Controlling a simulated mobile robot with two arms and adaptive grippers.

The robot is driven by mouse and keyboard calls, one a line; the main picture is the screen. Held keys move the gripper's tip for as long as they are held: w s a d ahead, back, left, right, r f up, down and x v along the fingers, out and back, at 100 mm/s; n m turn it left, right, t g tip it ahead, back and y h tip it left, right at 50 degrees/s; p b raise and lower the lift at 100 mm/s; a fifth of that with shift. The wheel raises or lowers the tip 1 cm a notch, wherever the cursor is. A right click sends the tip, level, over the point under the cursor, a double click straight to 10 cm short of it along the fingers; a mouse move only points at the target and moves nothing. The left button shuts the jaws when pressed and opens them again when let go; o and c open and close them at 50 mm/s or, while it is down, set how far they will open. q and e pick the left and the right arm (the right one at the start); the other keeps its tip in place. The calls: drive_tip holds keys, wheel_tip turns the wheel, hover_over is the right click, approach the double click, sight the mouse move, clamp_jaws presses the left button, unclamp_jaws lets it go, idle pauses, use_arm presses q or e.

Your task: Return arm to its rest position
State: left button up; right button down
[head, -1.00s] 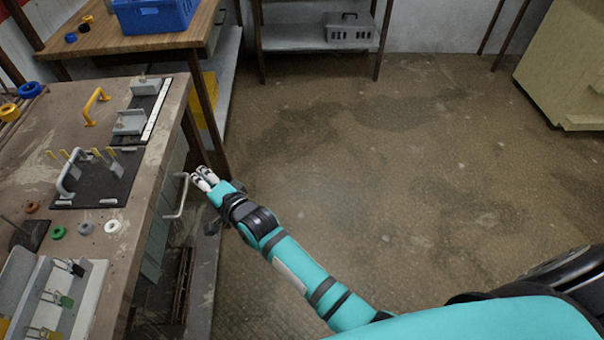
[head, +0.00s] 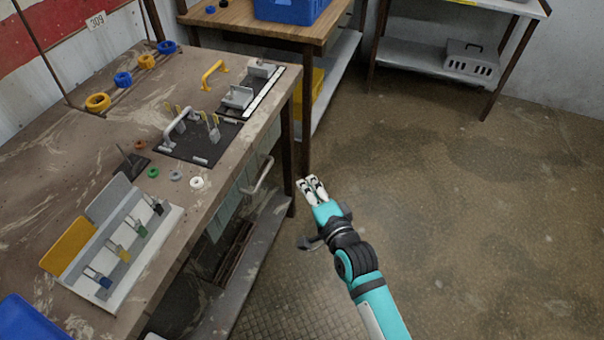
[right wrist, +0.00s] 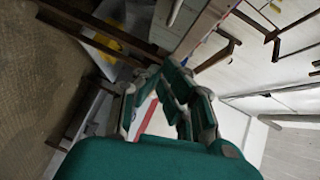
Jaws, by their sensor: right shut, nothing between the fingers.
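My right arm is teal with black joints and reaches up from the bottom right in the head view. Its gripper (head: 312,188) is shut and empty, above the floor just right of the workbench's front edge. In the right wrist view the gripper's fingers (right wrist: 172,100) stand close together with nothing held between them. My left arm and gripper are not in view.
A drawer handle (head: 260,176) sticks out near my right gripper. The floor (head: 450,220) to the right is clear.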

drive_tip(key=s+d+f+n+g+h, duration=0.15)
drive_tip(key=s+d+f, duration=0.3)
drive_tip(key=f, duration=0.55)
drive_tip(key=s+d+f+n+g+h+p, duration=0.1)
drive_tip(key=s+d+f+n+g, duration=0.2)
drive_tip(key=s+f, duration=0.5)
drive_tip(key=s+d+f+n+g+h, duration=0.2)
drive_tip(key=s+d+f, duration=0.1)
drive_tip(key=f, duration=1)
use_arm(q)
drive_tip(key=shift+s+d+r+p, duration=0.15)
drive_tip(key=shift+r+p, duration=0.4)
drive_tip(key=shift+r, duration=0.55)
use_arm(e)
drive_tip(key=s+d+f+n+g+h, duration=0.1)
drive_tip(key=s+d+f, duration=0.3)
drive_tip(key=s, duration=0.6)
drive_tip(key=s+d+f+n+g, duration=0.3)
drive_tip(key=s+d+f+g, duration=0.1)
drive_tip(key=s, duration=0.5)
drive_tip(key=s+d+f+n+g+h, duration=0.1)
drive_tip(key=s+d+f, duration=0.4)
drive_tip(key=s, duration=0.5)
wheel_tip(320, 180, down, 2)
drive_tip(key=shift+s+d+n+g+h, duration=0.3)
drive_tip(key=shift+n+g, duration=0.35)
drive_tip(key=shift+n, duration=0.4)
